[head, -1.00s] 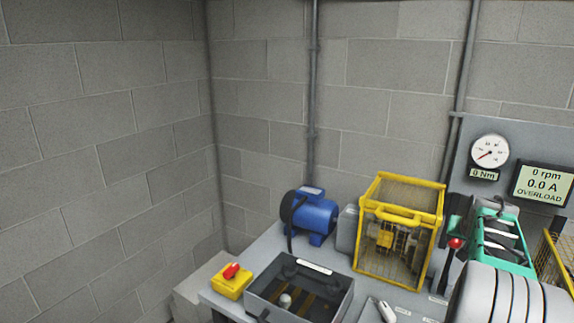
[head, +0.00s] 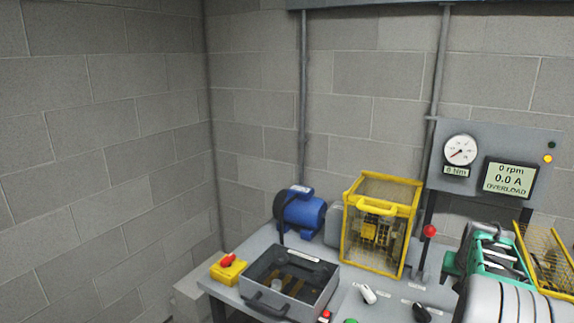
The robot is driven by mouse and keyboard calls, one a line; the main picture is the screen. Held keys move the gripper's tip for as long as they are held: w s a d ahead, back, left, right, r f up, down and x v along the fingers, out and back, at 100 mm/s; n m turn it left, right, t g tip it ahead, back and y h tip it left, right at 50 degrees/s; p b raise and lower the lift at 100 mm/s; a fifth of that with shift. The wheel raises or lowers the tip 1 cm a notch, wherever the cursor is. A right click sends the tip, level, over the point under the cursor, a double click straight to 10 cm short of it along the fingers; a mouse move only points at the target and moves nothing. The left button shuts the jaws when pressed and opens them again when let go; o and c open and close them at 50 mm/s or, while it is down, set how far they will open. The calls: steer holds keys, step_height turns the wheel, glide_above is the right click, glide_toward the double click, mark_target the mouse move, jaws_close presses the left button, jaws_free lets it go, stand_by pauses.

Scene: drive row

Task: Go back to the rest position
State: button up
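The drive row stands on a grey bench (head: 232,293). A blue motor (head: 303,215) is at its back left. A yellow mesh guard (head: 381,224) stands shut over a coupling to its right. A teal machine (head: 492,255) is farther right, partly hidden by a large grey rounded body at the bottom right. A lever with a red knob (head: 429,231) stands between the guard and the teal machine.
A yellow box with a red knob (head: 228,268) and a grey tray (head: 310,290) are at the front left. A panel (head: 535,135) carries a dial (head: 460,150) and a display (head: 508,177) reading 0 rpm, 0.0 A, OVERLOAD. Another yellow mesh guard (head: 548,268) is at right. Block walls close the back and left.

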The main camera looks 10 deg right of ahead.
steer(key=s+a+f+g+y, duration=0.1)
steer(key=s+a+f, duration=0.2)
steer(key=s+a+f+g+y, duration=0.1)
steer(key=s+a+f, duration=0.1)
steer(key=s+a, duration=0.1)
steer(key=s+a+f+g, duration=0.1)
steer(key=s+a+f, duration=0.2)
steer(key=s, duration=0.1)
steer(key=shift+a+f+y, duration=0.25)
steer(key=shift+f+y, duration=0.05)
steer(key=shift+y, duration=0.1)
steer(key=s+a+r+n+g, duration=0.15)
steer(key=s+a, duration=0.25)
steer(key=a, duration=0.7)
steer(key=s+a+n+t, duration=0.15)
steer(key=s+a, duration=0.35)
steer(key=a, duration=0.6)
steer(key=w+a+r+n+t+y, duration=0.1)
steer(key=a+r+n, duration=0.4)
steer(key=a, duration=0.5)
steer(key=shift+w+a+r+t, duration=0.3)
steer(key=shift+w+r+t, duration=0.1)
steer(key=shift+w+r, duration=0.55)
